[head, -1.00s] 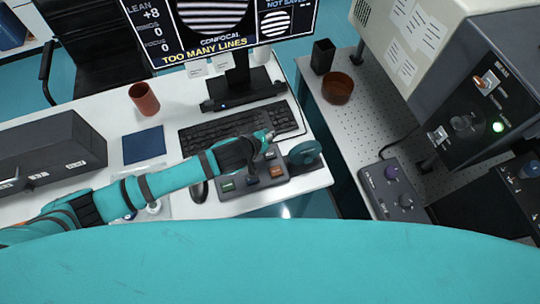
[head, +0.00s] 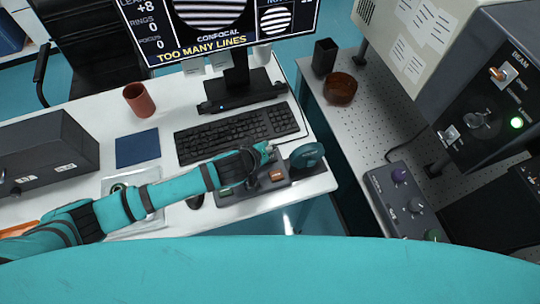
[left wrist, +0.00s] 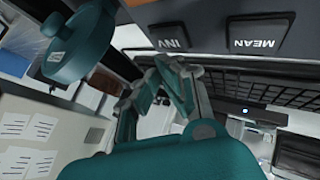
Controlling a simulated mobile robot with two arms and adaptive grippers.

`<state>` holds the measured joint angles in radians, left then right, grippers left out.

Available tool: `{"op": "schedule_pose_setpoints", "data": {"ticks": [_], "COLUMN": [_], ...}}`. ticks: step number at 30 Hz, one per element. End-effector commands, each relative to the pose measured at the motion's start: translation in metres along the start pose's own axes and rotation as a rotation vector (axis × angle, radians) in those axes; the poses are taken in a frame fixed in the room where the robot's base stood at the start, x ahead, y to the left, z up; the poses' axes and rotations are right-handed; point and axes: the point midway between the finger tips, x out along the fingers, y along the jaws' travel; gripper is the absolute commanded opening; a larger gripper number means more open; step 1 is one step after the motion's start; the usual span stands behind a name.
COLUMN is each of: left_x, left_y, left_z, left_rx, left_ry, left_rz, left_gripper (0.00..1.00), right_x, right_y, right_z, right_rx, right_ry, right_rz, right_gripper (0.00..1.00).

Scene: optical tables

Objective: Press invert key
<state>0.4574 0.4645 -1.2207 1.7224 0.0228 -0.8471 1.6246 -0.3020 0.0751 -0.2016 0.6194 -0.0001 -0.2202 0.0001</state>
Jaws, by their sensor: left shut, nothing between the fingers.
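The invert key, marked INV (left wrist: 166,38), shows at the top of the left wrist view, with its label upside down. The MEAN key (left wrist: 258,36) is to its right. Both are on the grey keypad, whose orange key (head: 277,175) and green key (head: 225,191) show in the head view. My left gripper (head: 268,150) is shut and empty at the keypad's far right part. In the left wrist view its fingers (left wrist: 175,85) appear just below the INV key. I cannot tell whether they touch it. My forearm hides part of the keypad. My right gripper is not in view.
A black keyboard (head: 235,132) and a monitor (head: 215,30) reading TOO MANY LINES lie behind. A mouse (head: 195,202) is left of the keypad. A gap separates the perforated table (head: 350,140).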

Motion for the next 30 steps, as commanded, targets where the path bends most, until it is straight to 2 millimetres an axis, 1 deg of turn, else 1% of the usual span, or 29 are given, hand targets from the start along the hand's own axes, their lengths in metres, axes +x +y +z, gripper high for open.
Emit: {"op": "schedule_pose_setpoints", "data": {"ticks": [25,30], "left_x": [0.0001,0.0033], "left_y": [-0.0003,-0.0024], "left_z": [0.0001,0.0029], "left_rx": [0.0,-0.002], "left_ry": [0.0,-0.001], "left_rz": [0.0,0.0], "left_gripper": [0.0,0.0], "right_x": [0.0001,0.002], "right_y": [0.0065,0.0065], "right_z": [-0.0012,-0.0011], "right_rx": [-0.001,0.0], "right_ry": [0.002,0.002], "right_rz": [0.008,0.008], "right_gripper": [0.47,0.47]}}
